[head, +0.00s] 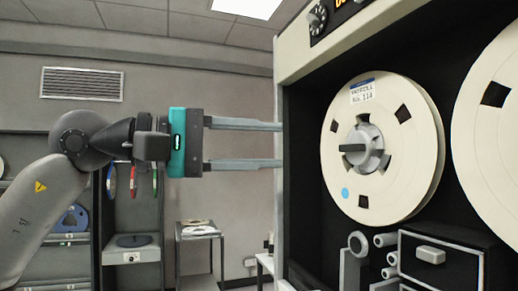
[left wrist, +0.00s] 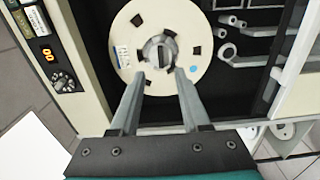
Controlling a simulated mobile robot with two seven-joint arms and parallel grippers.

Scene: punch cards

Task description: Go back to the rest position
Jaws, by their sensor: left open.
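My left gripper (head: 280,144) is open and empty in the head view, its two long grey fingers pointing right toward the tape machine. Its tips are close to the machine's left front edge in the picture; I cannot tell the exact gap. In the left wrist view my left gripper (left wrist: 158,80) shows its fingers spread, with the hub of a tape reel between the tips in the picture. That cream tape reel (head: 388,110), with a label at the top and a blue dot, is mounted upright on the machine; it also shows in the left wrist view (left wrist: 195,30). My right gripper is not in view.
The tape machine's cream frame (head: 292,50) fills the right side, with a second reel (head: 490,140) and a drawer (head: 440,262) below. A shelf with coloured reels stands at the left behind my arm. A small side table (head: 200,235) stands at the back.

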